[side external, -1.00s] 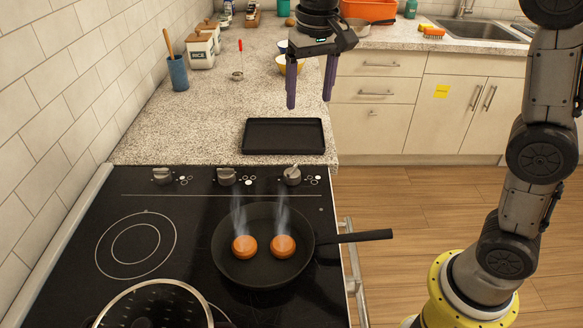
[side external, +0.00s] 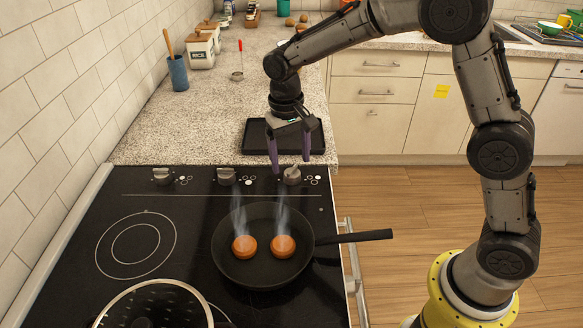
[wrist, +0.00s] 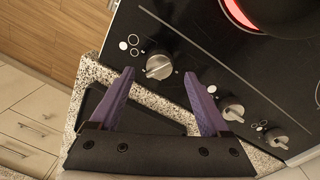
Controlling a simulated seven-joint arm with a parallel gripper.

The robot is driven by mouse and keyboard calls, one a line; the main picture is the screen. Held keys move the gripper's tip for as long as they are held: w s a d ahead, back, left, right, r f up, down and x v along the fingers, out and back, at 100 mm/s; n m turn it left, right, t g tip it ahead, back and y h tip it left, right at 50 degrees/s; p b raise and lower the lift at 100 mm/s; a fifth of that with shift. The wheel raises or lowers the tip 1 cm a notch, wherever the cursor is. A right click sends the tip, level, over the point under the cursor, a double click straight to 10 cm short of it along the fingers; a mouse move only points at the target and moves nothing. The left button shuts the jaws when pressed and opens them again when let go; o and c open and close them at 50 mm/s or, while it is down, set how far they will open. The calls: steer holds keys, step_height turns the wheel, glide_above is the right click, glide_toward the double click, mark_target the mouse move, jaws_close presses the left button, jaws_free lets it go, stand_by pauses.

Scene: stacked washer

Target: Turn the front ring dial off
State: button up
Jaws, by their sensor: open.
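Three grey dials stand in a row on the black cooktop's control strip: left (side external: 162,177), middle (side external: 227,177) and right (side external: 292,178). The right dial's grip sits at a different angle from the other two. My gripper (side external: 290,165) is open and empty, pointing down above the right dial. In the wrist view, this dial (wrist: 160,65) shows between and just beyond my gripper's fingertips (wrist: 159,73), with no clear contact. The other two dials (wrist: 233,108) (wrist: 276,138) lie off to the right. A ring glows red (wrist: 238,14) beside the pan there.
A black frying pan (side external: 230,268) with two orange-brown round pieces steams on the cooktop, its handle pointing right. A pot with a glass lid (side external: 153,305) stands at the front left. A black tray (side external: 255,139) lies on the counter behind the dials.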

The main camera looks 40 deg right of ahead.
mark_target(291, 169)
steer(key=shift+d+f, duration=0.1)
steer(key=shift+f, duration=1.65)
jaws_close()
